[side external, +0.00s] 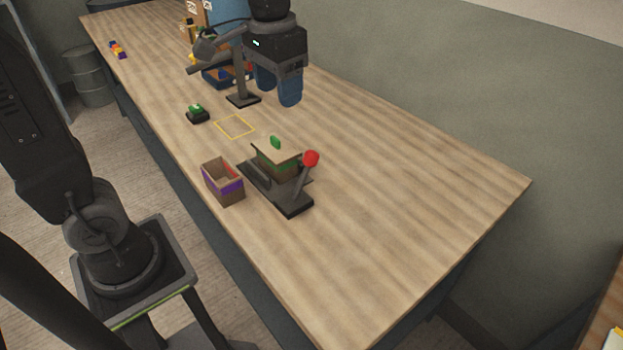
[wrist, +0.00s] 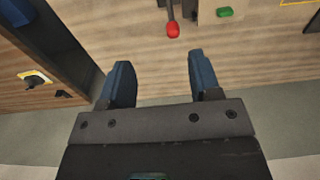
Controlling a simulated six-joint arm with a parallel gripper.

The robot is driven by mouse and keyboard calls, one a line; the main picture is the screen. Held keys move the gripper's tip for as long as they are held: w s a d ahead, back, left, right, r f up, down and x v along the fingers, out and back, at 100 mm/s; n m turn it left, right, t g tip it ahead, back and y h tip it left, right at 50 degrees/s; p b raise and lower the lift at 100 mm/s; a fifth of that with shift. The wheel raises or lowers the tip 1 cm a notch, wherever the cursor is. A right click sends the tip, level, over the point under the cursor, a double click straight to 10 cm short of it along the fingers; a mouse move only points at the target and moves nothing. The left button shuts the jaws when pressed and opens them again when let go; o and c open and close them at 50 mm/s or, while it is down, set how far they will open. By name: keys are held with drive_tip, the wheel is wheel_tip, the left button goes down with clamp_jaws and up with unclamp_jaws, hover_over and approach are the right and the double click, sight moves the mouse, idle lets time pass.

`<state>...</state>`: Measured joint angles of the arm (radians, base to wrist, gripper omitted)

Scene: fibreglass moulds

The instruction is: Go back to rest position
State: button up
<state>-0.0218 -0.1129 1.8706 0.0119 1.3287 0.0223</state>
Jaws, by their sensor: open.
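My gripper (side external: 277,97) is raised above the wooden table, towards its back edge, with its blue fingers pointing down. In the wrist view its two fingers (wrist: 160,60) are spread wide with nothing between them. The gripper is open, empty and apart from the objects on the table. A fixture with a red-knobbed lever (side external: 311,158) and a green piece (side external: 275,142) on top stands nearer the camera. The red knob (wrist: 172,30) and green piece (wrist: 225,12) also show at the top of the wrist view.
An open box with a purple band (side external: 223,186) stands beside the fixture. A green button (side external: 196,111) and a yellow outlined square (side external: 235,126) lie behind it. A dark stand (side external: 240,85) is left of my gripper. The table's right half (side external: 420,190) is clear.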

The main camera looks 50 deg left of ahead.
drive_tip(key=s+f+t, duration=0.4)
drive_tip(key=s+t, duration=0.1)
drive_tip(key=s, duration=0.7)
drive_tip(key=shift+d+f, duration=0.25)
drive_tip(key=shift+d, duration=0.2)
drive_tip(key=shift+w, duration=0.1)
idle(0.8)
